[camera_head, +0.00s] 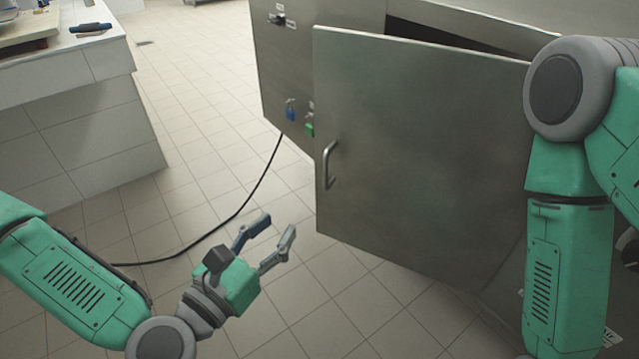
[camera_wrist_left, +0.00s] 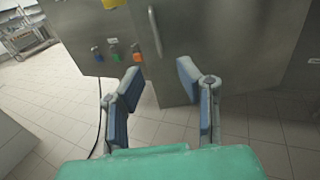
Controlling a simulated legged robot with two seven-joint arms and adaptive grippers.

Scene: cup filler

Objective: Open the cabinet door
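The grey metal cabinet door (camera_head: 420,150) stands ajar in the head view, with a dark gap along its top edge. Its curved handle (camera_head: 329,165) is near the door's left edge; the handle also shows at the top of the left wrist view (camera_wrist_left: 154,32). My left gripper (camera_head: 275,243) is open and empty, below and left of the handle and apart from the door. Its two fingers (camera_wrist_left: 158,88) are spread in the left wrist view. My right arm (camera_head: 565,250) comes in at the right in front of the door's right part; its gripper is out of view.
The cabinet side (camera_head: 290,70) carries a switch, a blue padlock (camera_head: 290,112) and a green padlock (camera_head: 310,127). A black cable (camera_head: 240,208) runs across the tiled floor. A tiled counter (camera_head: 80,130) stands at the left. The floor between counter and cabinet is otherwise clear.

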